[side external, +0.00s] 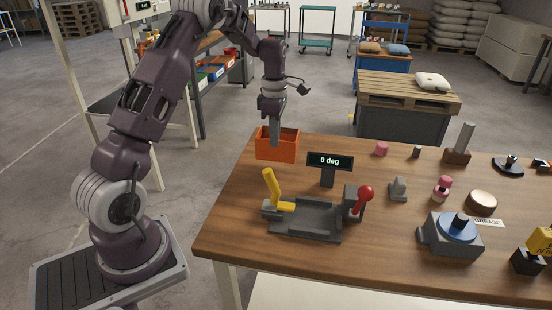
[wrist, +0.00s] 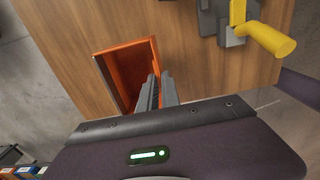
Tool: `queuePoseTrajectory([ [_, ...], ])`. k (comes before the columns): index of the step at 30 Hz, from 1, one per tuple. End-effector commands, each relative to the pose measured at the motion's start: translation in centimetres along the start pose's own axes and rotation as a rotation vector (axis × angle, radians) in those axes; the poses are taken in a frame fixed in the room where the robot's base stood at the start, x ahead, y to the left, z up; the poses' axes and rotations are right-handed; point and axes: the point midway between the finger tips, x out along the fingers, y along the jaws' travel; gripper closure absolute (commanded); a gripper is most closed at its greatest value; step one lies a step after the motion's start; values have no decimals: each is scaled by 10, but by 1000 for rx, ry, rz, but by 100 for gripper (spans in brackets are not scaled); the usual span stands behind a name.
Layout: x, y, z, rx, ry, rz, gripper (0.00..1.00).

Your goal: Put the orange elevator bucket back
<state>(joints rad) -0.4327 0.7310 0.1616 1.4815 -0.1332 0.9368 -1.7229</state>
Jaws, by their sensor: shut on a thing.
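The orange elevator bucket (side external: 289,146) is an open box at the back left corner of the wooden table. In the wrist view the orange bucket (wrist: 113,68) shows its open mouth and empty-looking inside. My gripper (side external: 275,143) points down at the bucket. In the wrist view my gripper (wrist: 159,88) has its two fingers closed on the bucket's near right wall. The bucket looks upright. I cannot tell whether its base touches the table.
The table (side external: 350,270) carries a yellow-handled fixture (side external: 305,217) with a red knob, a "0 deg" display (side external: 330,161) close to the bucket's right, and a blue-topped grey device (side external: 455,228). The yellow handle (wrist: 265,38) shows in the wrist view. The table's front left is clear.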

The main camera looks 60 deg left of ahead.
Motion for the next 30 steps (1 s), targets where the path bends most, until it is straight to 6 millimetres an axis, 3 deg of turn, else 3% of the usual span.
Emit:
queuePoseTrajectory([
  [9,51,0,0,-1,0,-1,100],
  [19,54,0,0,-1,0,2,100],
  [23,55,0,0,-1,0,2,72],
  [30,54,0,0,-1,0,1,71],
])
